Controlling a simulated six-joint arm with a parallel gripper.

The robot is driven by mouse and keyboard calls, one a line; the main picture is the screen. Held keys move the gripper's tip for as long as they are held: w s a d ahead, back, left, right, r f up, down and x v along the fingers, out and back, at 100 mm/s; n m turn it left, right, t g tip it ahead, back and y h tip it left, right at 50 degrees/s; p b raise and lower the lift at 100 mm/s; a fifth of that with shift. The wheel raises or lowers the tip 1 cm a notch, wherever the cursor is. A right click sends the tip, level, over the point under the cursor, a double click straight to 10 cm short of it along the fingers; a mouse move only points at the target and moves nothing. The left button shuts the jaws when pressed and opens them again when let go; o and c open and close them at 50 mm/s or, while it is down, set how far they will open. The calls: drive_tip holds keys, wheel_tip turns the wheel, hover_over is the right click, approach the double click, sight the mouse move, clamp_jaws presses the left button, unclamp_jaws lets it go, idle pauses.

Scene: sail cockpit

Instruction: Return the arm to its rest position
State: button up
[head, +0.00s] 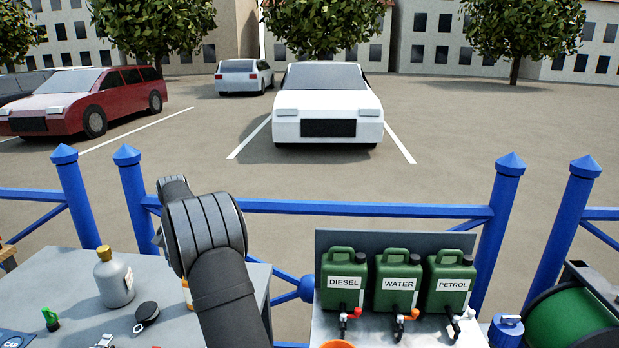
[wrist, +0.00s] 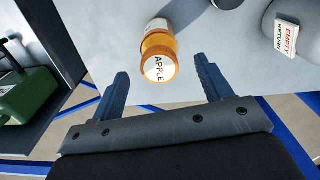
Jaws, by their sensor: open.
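My gripper (wrist: 165,92) shows in the wrist view with its two blue-grey fingers spread wide apart and nothing held between them. An orange bottle with a label reading APPLE (wrist: 159,50) stands on the grey table beyond the fingertips, apart from both. In the head view my arm rises from the bottom over the table's right part and hides the gripper. Only a sliver of the orange bottle (head: 187,294) shows beside the arm there.
A grey bottle (head: 115,279) with a yellow cap stands on the left table (head: 70,265). Green canisters labelled DIESEL (head: 343,283), WATER (head: 397,283) and PETROL (head: 452,284) stand on the right. A blue railing (head: 370,209) runs behind. A green reel (head: 575,320) is far right.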

wheel_tip(320, 180, down, 7)
drive_tip(key=shift+f, duration=0.15)
drive_tip(key=shift+r, duration=1.8)
